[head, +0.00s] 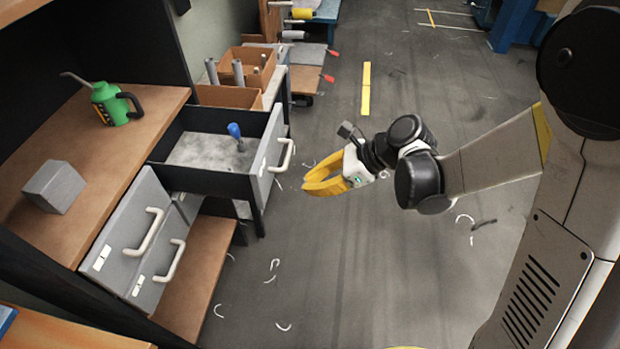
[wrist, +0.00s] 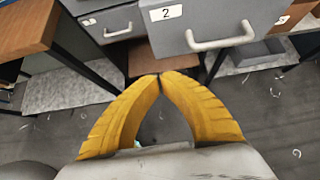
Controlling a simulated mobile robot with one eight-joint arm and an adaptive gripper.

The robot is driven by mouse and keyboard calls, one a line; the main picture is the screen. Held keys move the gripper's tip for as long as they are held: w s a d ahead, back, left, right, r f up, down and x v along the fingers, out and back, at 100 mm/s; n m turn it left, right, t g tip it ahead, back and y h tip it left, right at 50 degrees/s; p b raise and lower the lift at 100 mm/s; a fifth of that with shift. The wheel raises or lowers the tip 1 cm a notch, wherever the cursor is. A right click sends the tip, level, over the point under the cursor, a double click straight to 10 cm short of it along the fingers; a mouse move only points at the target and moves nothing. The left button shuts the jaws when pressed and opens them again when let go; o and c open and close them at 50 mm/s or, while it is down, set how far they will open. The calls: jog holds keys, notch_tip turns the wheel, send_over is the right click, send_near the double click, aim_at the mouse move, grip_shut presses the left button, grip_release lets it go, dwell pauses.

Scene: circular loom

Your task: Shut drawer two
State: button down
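Drawer two is grey and stands pulled open in the head view, with its inner floor (head: 205,151) bare apart from a blue-handled tool (head: 236,133). Its front with a white curved handle (head: 287,156) faces right. In the wrist view its front (wrist: 215,22) carries a label "2", and the handle (wrist: 220,40) hangs below it. My gripper (head: 306,185) has yellow fingers and is to the right of the drawer front, apart from the handle. Its fingertips meet in the wrist view (wrist: 158,76), with nothing between them.
Two grey drawer fronts (head: 128,238) with white handles sit nearer, at the lower left. A wooden top holds a green can (head: 115,103) and a grey block (head: 55,187). Brown boxes (head: 248,67) stand behind. The dark floor (head: 350,265) is open, with scattered white scraps.

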aim_at(175, 178)
jog(key=b+x, duration=0.1)
jog(key=x, duration=0.2)
jog(key=b+x, duration=0.1)
jog(key=x, duration=0.2)
jog(key=a+r+b+x, duration=0.1)
jog(key=x, duration=0.2)
jog(key=shift+w+a+f, duration=0.15)
jog(key=shift+a, duration=0.05)
jog(key=shift+w+a, duration=0.1)
jog(key=shift+a, duration=0.6)
jog(key=a, duration=0.9)
jog(key=w+a, duration=0.1)
jog(key=a, duration=0.7)
jog(key=w+a, duration=0.1)
jog(key=a, duration=0.8)
jog(key=shift+a+b, duration=0.3)
jog(key=shift+b, duration=0.1)
jog(key=shift+w+d, duration=0.1)
